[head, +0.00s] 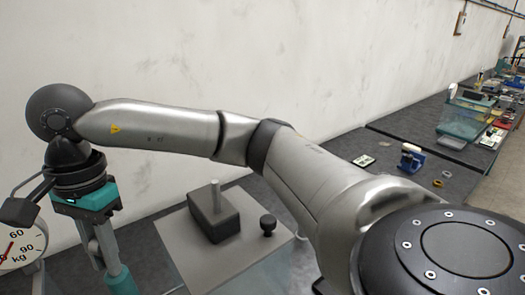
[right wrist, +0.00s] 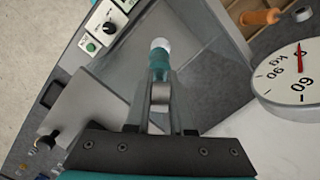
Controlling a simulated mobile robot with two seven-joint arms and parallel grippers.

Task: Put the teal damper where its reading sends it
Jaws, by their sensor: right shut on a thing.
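The teal damper (right wrist: 159,62) has a teal body, a pale round end and a grey part between the fingers. My right gripper (right wrist: 156,128) is shut on it in the right wrist view. In the head view my right gripper (head: 100,245) points down at the left, with the teal damper (head: 122,282) below, partly cut by the frame edge. A white dial (head: 22,250) marked in kg, with a red needle, stands left of the gripper. The dial (right wrist: 295,78) also shows in the right wrist view; its exact reading is hard to tell. My left gripper is not in view.
A grey stand (head: 180,248) carries a dark block (head: 213,216) with an upright rod and a black knob (head: 268,223). A panel (right wrist: 105,30) has a green button. An orange handle (right wrist: 260,17) lies near the dial. A clear teal bin (head: 465,118) stands farther right along the bench.

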